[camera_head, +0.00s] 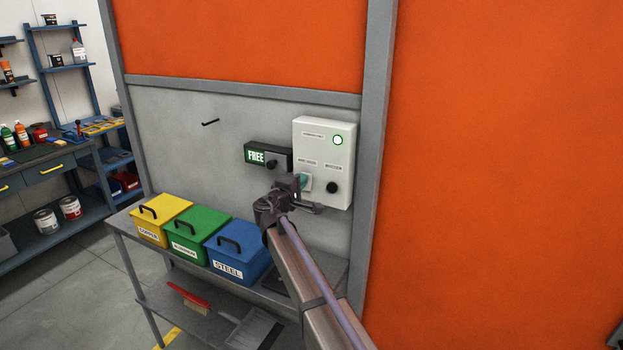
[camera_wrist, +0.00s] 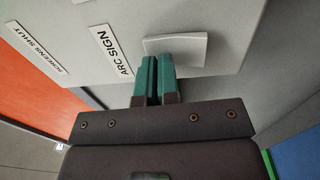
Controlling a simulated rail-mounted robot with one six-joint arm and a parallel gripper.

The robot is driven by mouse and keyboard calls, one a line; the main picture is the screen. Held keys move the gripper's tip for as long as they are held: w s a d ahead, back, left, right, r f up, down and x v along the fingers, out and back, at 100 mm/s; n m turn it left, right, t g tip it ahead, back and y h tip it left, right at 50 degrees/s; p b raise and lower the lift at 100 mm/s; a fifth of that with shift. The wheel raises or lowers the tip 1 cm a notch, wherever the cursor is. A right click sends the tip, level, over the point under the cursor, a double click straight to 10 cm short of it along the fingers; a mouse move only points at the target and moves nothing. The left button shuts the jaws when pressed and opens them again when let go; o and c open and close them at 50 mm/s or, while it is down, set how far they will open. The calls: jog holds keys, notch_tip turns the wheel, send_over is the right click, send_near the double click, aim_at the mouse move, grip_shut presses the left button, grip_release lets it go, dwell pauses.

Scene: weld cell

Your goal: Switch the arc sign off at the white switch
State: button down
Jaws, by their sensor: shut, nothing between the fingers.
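The white switch (camera_wrist: 178,47) sits on the pale control box (camera_head: 325,150), beside a label reading ARC SIGN (camera_wrist: 110,52). My gripper (camera_wrist: 157,62) is shut and empty, with its green fingertips at the lower edge of the switch in the wrist view. They look to be touching it or very close; I cannot tell which. In the head view the switch is partly hidden behind my gripper (camera_head: 300,180). The arc sign (camera_head: 257,156), left of the box, is a dark unit reading FREE in lit letters.
A black knob (camera_head: 331,187) and a lit green lamp (camera_head: 338,140) are on the box. Below, yellow (camera_head: 160,218), green (camera_head: 203,235) and blue (camera_head: 238,252) lidded bins stand on a grey bench. A black hook (camera_head: 210,122) is on the wall. Orange panels are above and right.

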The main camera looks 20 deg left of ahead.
jog(key=shift+d, duration=0.15)
jog(key=s+r+p, duration=0.1)
jog(key=s, duration=1.3)
jog(key=shift+a+r+p, duration=0.35)
jog(key=shift+p, duration=0.05)
